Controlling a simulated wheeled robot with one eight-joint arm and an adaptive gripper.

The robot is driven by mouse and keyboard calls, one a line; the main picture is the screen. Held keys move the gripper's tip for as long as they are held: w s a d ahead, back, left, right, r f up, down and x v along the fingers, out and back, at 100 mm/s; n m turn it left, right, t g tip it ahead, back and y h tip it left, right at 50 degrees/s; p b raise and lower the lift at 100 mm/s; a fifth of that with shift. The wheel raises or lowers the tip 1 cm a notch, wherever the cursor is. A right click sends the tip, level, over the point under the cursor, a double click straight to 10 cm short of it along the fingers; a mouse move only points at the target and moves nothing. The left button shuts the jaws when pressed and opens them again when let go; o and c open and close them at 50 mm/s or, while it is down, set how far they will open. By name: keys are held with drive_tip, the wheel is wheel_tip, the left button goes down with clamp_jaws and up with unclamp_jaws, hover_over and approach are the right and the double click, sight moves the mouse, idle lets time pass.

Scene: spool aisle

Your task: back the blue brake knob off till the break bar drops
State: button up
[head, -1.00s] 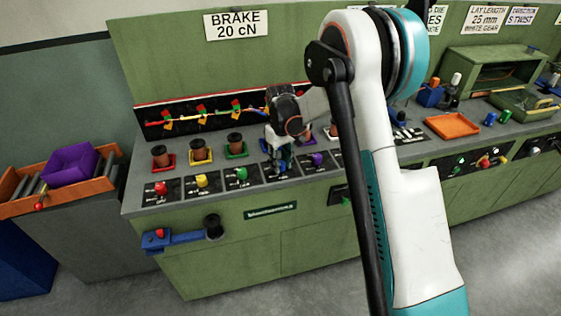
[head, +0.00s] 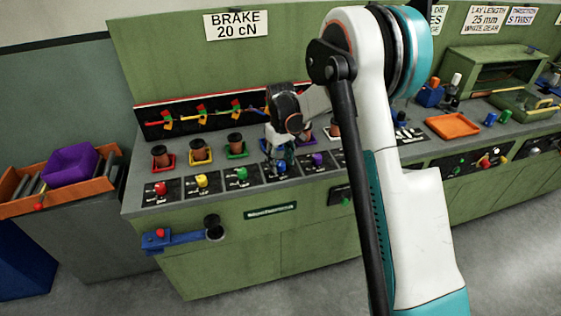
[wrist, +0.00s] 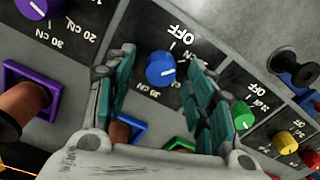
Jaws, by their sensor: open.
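The blue brake knob (wrist: 161,69) sits on a black dial plate in the wrist view. Its white pointer line points to the right of the picture, below the OFF mark; the exact reading is unclear. My gripper (wrist: 159,84) is open, with one teal-padded finger on each side of the knob; I cannot tell whether they touch it. In the head view my gripper (head: 279,150) is over the bench, just above the blue knob (head: 281,168).
Neighbouring knobs are close: green (wrist: 242,115) and purple (wrist: 41,8). Brown spools stand behind the knobs, one in a blue tray (wrist: 138,128). Coloured flags (head: 202,112) line the back panel. A sign (head: 236,24) reads BRAKE 20 cN. An orange tray (head: 453,126) lies right.

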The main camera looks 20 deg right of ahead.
sight(280, 163)
wheel_tip(280, 163, up, 11)
drive_tip(key=shift+r, duration=0.15)
idle(0.4)
drive_tip(key=s+r+m+t, duration=0.1)
drive_tip(key=s+r+t, duration=0.1)
drive_tip(key=s+r, duration=0.55)
drive_tip(key=s+r+m+t, duration=0.1)
drive_tip(key=s+r, duration=0.4)
drive_tip(key=s, duration=0.5)
drive_tip(key=s+f+m+t, duration=0.1)
drive_tip(key=s+t, duration=0.3)
drive_tip(key=s, duration=1.3)
drive_tip(key=shift+f+m, duration=0.4)
drive_tip(key=shift+f, duration=0.45)
